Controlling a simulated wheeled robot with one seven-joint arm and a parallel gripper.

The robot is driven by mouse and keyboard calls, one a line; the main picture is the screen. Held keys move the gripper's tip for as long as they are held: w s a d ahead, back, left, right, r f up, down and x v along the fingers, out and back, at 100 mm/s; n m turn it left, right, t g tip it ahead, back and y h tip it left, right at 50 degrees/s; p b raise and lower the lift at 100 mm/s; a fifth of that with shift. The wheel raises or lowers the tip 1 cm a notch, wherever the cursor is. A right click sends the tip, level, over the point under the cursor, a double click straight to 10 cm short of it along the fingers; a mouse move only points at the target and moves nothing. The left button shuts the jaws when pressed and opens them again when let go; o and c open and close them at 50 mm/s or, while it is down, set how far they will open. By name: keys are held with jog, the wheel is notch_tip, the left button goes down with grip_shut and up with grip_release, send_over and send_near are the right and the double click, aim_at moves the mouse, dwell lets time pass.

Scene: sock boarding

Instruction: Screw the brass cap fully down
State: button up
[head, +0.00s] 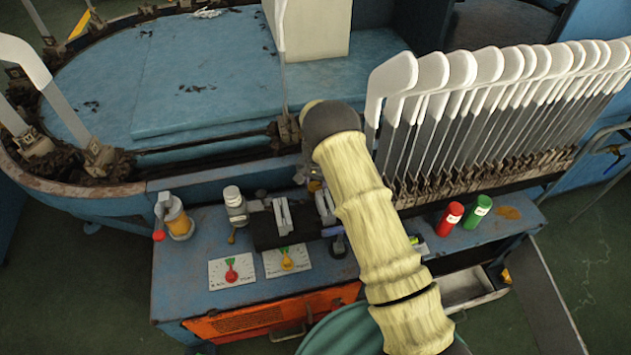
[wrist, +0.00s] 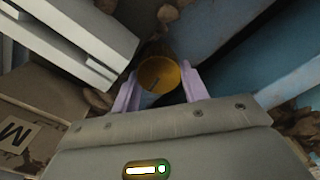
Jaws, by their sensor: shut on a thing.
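The brass cap (wrist: 158,72) shows in the wrist view as a round golden disc with a dark slot-like mark on it. My gripper (wrist: 160,84) has its two pale purple fingers on either side of the cap and is shut on it. What lies under the cap is mostly hidden by the cap and the fingers. I cannot make out the cap clearly there.
A dark vise with light jaws (head: 283,216) stands left of my arm; pale jaws (wrist: 75,35) are close in the wrist view. White-tipped boards (head: 490,75) crowd the right.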

jog(key=shift+m+p, duration=0.3)
jog(key=shift+m, duration=0.7)
jog(key=shift+w, duration=0.1)
jog(key=o, duration=0.8)
jog(key=shift+o, duration=1)
jog(key=shift+d, duration=0.1)
jog(key=shift+f, duration=0.1)
